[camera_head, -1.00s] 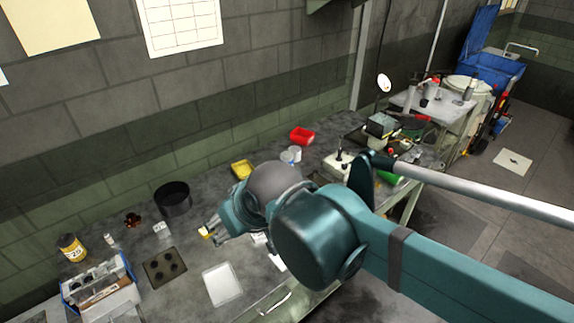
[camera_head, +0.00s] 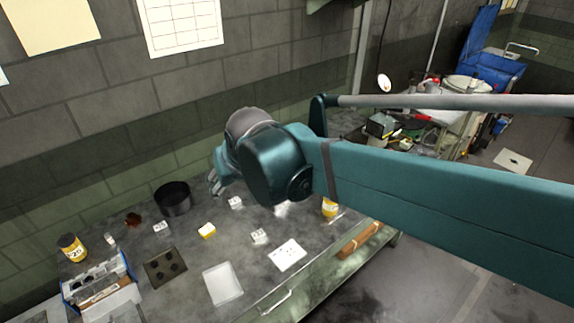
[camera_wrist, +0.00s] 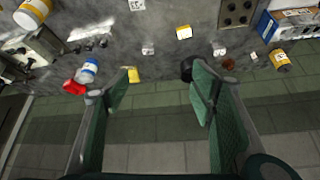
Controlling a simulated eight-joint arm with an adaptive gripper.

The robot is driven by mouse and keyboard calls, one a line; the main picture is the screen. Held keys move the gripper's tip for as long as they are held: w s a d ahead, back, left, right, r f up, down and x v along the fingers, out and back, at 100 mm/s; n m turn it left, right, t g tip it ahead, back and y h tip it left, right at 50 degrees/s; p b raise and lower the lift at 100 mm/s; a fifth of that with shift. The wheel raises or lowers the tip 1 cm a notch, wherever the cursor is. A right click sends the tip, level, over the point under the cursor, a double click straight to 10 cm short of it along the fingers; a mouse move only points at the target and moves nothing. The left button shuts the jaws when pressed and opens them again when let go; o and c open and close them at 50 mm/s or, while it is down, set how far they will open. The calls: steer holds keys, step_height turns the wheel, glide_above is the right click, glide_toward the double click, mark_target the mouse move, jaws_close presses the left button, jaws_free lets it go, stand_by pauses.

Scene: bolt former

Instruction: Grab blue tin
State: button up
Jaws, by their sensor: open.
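The blue tin (camera_wrist: 88,68), a small white cylinder with a blue band, shows in the wrist view left of my left finger. It is apart from the fingers, next to a red bin (camera_wrist: 73,87). In the head view I cannot see the tin; my arm covers that part of the bench. My gripper (camera_wrist: 160,75) is open and empty, its two fingers wide apart. In the head view my gripper (camera_head: 214,184) is above the back of the bench, near the wall and to the right of the black pot (camera_head: 173,199).
A yellow box (camera_head: 207,231) and small white cubes stand on the bench. A yellow-labelled jar (camera_head: 71,247) and a blue-sided box (camera_head: 98,280) are at the left. The brick wall (camera_head: 130,140) rises close behind.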

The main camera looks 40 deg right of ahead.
steer(key=w+d+f+m+g+h, duration=0.15)
steer(key=w+d+f+m, duration=0.35)
steer(key=w+d, duration=0.7)
steer(key=w+d+f+m+g+h, duration=0.1)
steer(key=w+d+f+m+g, duration=0.1)
steer(key=w+d+f, duration=0.75)
steer(key=w+d+f+m, duration=0.1)
steer(key=d+f, duration=0.1)
steer(key=d, duration=0.3)
steer(key=w+d+f+m, duration=0.1)
steer(key=d+f, duration=0.2)
steer(key=d, duration=0.2)
steer(key=w+d+f, duration=0.2)
steer(key=d+f, duration=0.1)
steer(key=d, duration=0.2)
steer(key=shift+d+f+m+g+p, duration=0.2)
steer(key=shift+d+m+g+p, duration=0.1)
steer(key=shift+d+m+g, duration=0.1)
steer(key=shift+x, duration=1.3)
steer(key=shift+f, duration=0.15)
steer(key=shift+x, duration=2.45)
